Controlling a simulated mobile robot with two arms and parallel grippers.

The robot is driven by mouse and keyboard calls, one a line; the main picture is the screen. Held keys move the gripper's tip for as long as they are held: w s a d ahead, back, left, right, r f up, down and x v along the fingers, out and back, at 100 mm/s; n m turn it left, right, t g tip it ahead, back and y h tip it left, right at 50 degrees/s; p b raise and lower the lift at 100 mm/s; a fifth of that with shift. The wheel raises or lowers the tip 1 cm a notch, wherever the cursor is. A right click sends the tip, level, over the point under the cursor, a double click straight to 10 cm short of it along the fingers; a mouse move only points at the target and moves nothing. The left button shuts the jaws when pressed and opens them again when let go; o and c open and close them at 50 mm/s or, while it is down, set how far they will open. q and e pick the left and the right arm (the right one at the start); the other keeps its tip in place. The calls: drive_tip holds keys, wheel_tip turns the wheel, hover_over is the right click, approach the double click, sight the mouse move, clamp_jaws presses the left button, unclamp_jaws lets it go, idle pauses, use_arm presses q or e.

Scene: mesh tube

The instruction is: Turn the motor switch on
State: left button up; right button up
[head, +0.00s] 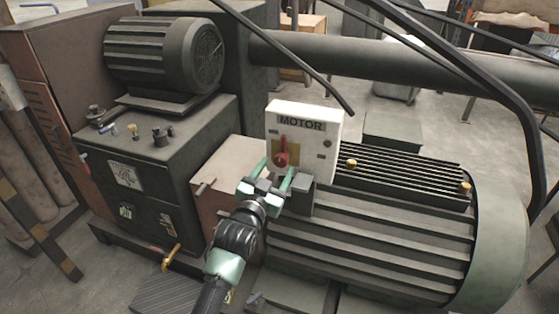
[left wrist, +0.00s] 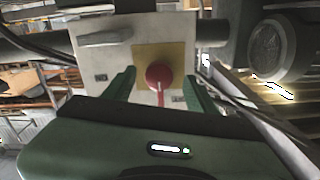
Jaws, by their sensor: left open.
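The motor switch (head: 281,158) is a red knob on a yellow plate on the front of a white box (head: 327,128) labelled MOTOR. In the left wrist view the red knob (left wrist: 159,76) shows near the middle, with a narrow red part on its lower side. My left gripper (head: 279,172) is open in front of the switch. In the left wrist view its two green fingers (left wrist: 160,88) stand to the left and right of the knob, with gaps on both sides. I cannot tell whether they touch the box. My right gripper does not show.
The white box stands beside a large ribbed motor (head: 375,240). A second, smaller motor (head: 160,55) sits on a dark cabinet (head: 150,180) to the left. Dark bars and a thick pipe (head: 380,65) cross behind and to the right.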

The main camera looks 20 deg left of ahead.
sight(279, 165)
use_arm(q)
drive_tip(key=w, duration=0.4)
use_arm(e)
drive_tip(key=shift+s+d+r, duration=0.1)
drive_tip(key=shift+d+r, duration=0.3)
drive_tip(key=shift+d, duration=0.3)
use_arm(q)
drive_tip(key=shift+d, duration=0.1)
clamp_jaws()
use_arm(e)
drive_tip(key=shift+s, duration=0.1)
